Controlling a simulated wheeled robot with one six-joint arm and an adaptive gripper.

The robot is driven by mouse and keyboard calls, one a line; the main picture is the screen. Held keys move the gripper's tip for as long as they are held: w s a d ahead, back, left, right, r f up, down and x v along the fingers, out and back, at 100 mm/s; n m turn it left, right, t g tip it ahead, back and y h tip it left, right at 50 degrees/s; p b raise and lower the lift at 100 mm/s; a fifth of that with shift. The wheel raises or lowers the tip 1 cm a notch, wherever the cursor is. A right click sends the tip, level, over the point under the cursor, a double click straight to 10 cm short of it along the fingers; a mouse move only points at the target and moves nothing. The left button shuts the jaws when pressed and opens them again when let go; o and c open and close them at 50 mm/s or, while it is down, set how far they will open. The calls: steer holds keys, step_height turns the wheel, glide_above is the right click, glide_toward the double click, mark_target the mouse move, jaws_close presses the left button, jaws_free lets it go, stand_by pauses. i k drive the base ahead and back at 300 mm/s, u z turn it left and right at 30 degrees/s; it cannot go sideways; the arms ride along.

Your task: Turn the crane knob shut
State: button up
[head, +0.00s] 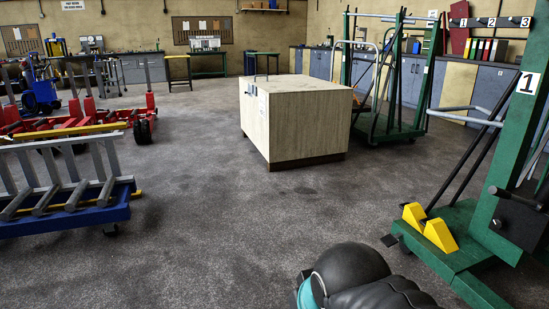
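A green crane-like frame (503,185) marked 1 stands close at the right edge, with its base on the floor. A black box-shaped unit (521,222) with a grey rod handle (514,198) is fixed to its upright. I cannot make out which part is the knob, or whether it is open or shut. The right side of the frame is cut off by the picture edge. A dark rounded link of my arm with a teal ring shows at the bottom centre. My gripper is not in view.
Yellow wedges (438,235) sit on the green base. A wooden crate (297,120) stands mid-floor, with a green rack (393,125) behind it. A blue trolley (66,215) and red jacks (75,125) are at left. The grey floor between is clear.

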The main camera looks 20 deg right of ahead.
mark_target(498, 223)
steer(key=z, duration=0.95)
steer(key=i, duration=0.9)
steer(key=z, duration=1.2)
steer(key=i, duration=0.3)
steer(key=z, duration=0.15)
